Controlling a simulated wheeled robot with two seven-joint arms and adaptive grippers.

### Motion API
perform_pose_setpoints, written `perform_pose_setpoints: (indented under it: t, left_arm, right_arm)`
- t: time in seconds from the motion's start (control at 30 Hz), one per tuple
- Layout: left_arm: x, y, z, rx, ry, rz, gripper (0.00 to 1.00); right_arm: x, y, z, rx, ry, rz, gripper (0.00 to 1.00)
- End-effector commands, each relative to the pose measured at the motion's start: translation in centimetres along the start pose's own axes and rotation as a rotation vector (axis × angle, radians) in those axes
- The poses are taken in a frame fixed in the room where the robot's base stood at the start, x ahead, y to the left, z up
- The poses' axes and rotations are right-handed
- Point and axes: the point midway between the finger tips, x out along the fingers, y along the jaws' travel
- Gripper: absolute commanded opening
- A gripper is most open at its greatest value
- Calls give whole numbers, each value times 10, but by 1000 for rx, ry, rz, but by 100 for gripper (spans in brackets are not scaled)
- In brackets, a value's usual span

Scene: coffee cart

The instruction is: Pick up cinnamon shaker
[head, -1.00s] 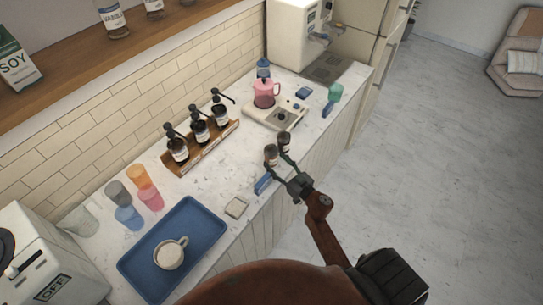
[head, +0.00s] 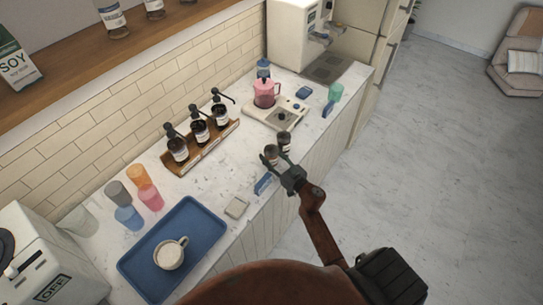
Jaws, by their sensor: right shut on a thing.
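Two small dark-topped shakers stand close together near the front edge of the counter. My right gripper (head: 279,166) is shut on the nearer, left shaker (head: 271,151), with its fingers around the body. The other shaker (head: 284,138) stands just behind and to the right, partly hidden. The labels are too small to read, so I cannot tell which one is cinnamon. The held shaker looks upright and at counter level; I cannot tell if its base touches the counter. My left gripper is not in view.
A small blue sign (head: 263,183) stands just left of my right gripper. A blue tray (head: 205,222) with a cup (head: 170,254) lies nearer. A wooden rack (head: 207,150) of pump bottles and a scale (head: 262,112) with a pink pitcher (head: 266,92) stand farther back.

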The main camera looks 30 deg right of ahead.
Motion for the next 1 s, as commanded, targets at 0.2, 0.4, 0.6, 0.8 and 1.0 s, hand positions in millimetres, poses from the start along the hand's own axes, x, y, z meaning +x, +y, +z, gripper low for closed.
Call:
perform_pose_setpoints:
  t: [0.2, 0.4, 0.6, 0.8, 1.0]
  left_arm:
    - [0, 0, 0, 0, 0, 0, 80]
    - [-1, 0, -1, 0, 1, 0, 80]
    - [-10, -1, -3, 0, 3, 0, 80]
    - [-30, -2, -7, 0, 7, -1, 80]
    - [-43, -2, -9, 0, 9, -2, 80]
  right_arm:
    - [0, 0, -1, -1, 1, 0, 14]
    - [0, 0, -4, -2, 1, -1, 14]
    - [0, 0, -26, -6, 2, -3, 14]
    - [-23, -16, -68, -6, 1, -3, 14]
    - [-58, -44, -102, 1, -1, -3, 14]
